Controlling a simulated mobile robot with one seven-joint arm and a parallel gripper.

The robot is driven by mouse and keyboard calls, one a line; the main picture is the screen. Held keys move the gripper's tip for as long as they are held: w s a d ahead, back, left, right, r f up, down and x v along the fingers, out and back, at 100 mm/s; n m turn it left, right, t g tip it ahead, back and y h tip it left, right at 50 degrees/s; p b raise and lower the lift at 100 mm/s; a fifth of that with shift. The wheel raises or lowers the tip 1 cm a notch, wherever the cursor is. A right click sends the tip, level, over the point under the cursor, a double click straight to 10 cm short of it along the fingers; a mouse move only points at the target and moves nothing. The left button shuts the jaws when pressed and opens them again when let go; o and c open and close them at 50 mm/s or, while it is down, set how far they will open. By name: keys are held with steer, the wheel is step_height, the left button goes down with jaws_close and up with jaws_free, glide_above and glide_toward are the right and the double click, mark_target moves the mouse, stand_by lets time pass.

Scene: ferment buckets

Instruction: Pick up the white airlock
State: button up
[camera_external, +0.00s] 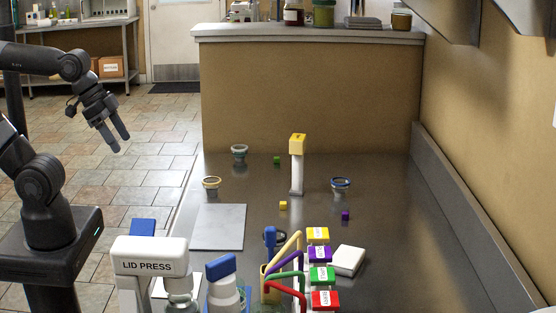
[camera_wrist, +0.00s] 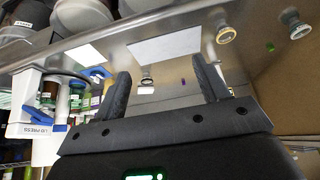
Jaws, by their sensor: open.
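I cannot tell for certain which piece is the white airlock. Small cups with coloured rims stand on the dark bench: a yellow-rimmed one (camera_external: 211,184), a teal-rimmed one (camera_external: 239,152) and a blue-rimmed one (camera_external: 341,184). Another small ringed piece (camera_wrist: 147,78) shows in the wrist view, its rim colour unclear. A tall white post with a yellow top (camera_external: 297,172) stands mid-bench. My gripper (camera_external: 120,142) is open and empty, raised left of the bench, apart from all these pieces. In the wrist view its fingers (camera_wrist: 161,67) are spread, and one hides part of the bench.
The white lid press (camera_external: 148,256), blue-topped bottle (camera_external: 222,283) and coloured labelled blocks with handles (camera_external: 319,253) crowd the near end. A white box (camera_external: 348,260) lies beside them. A grey mat (camera_external: 219,227) lies at left. Small cubes are scattered mid-bench; the right side is clear.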

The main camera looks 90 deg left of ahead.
steer(key=w+a+r+n, duration=0.1)
steer(key=w+a+r, duration=0.1)
steer(key=w+a, duration=0.55)
steer(key=n+g+y, duration=0.2)
steer(key=n, duration=0.2)
glide_above(240, 154)
steer(key=s, duration=0.2)
steer(key=f, duration=1.6)
steer(key=shift+s+a+f, duration=0.2)
steer(key=shift+a+f, duration=0.15)
steer(key=shift+f, duration=0.05)
steer(key=shift+t, duration=0.3)
steer(key=shift+a+x, duration=0.15)
steer(key=shift+x, duration=1.25)
steer(key=shift+a+x, duration=0.1)
steer(key=shift+x, duration=1.3)
steer(key=shift+s, duration=0.2)
steer(key=shift+c, duration=0.6)
steer(key=c, duration=0.9)
